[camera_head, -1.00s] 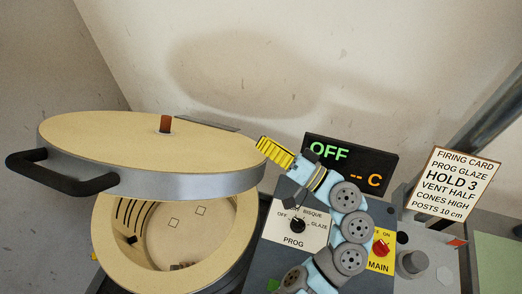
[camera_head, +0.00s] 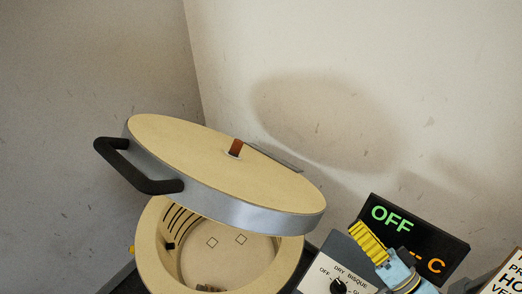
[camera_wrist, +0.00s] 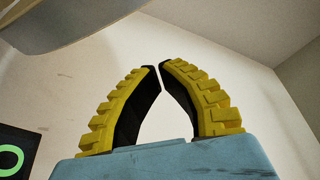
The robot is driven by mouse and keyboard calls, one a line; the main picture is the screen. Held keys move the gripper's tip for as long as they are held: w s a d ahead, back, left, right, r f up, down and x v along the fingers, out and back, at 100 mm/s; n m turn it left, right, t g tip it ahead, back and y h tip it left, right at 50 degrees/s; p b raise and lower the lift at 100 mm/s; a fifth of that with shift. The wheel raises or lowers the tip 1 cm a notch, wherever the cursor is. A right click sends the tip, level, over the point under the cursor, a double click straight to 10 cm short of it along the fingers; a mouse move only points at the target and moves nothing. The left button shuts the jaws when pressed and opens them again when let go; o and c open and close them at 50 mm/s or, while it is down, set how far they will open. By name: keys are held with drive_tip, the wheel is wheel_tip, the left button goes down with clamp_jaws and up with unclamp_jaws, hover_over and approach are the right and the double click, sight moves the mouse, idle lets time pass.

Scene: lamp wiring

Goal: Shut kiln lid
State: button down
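The kiln lid (camera_head: 220,165) is a round cream disc with a metal rim, raised and tilted over the kiln (camera_head: 155,245). The kiln's mouth shows open below it. A black handle (camera_head: 135,170) sticks out from the lid's left side, and a red-brown plug (camera_head: 236,147) stands on its top. My gripper (camera_head: 362,236), with yellow ridged fingers, is right of the lid, apart from it, in front of the display. In the wrist view, the fingertips (camera_wrist: 160,66) nearly meet with nothing between them. Part of the lid's rim (camera_wrist: 70,20) shows at the wrist view's upper left.
A display (camera_head: 415,232) reading OFF stands at the right. A program dial panel (camera_head: 325,272) is in front of it, partly cut off. A firing card (camera_head: 508,275) is at the lower right edge. Walls stand behind; the space above the lid is clear.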

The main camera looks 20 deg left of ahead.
sight(163, 153)
drive_tip(key=shift+a+r, duration=0.1)
